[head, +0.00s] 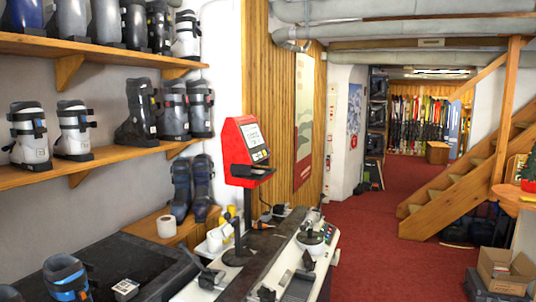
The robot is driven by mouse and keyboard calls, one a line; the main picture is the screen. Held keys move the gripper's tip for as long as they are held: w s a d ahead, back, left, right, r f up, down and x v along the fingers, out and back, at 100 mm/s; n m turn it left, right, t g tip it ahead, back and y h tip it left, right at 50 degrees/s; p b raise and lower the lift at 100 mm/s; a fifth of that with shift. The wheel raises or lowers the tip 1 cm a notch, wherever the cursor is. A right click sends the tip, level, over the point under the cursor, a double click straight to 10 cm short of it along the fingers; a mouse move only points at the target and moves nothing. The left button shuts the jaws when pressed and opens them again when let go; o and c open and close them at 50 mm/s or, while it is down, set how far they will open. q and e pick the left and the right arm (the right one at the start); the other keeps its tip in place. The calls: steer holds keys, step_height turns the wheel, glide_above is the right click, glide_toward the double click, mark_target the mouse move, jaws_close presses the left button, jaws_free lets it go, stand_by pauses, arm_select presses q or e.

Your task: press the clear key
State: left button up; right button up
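A red terminal (246,152) stands on a dark post at the bench, with a pale screen (252,135) facing me at an angle. Small coloured buttons (328,233) sit on the right side of the bench machine, too small to read. Neither of my grippers shows in the head view.
The white bench (322,262) carries a long dark bar and several small dark fittings. A black-topped surface (128,262) with a ski boot (67,278) lies at left. Boot shelves (95,150) line the left wall. Red carpet (375,245) is open to the right, with cardboard boxes (505,270).

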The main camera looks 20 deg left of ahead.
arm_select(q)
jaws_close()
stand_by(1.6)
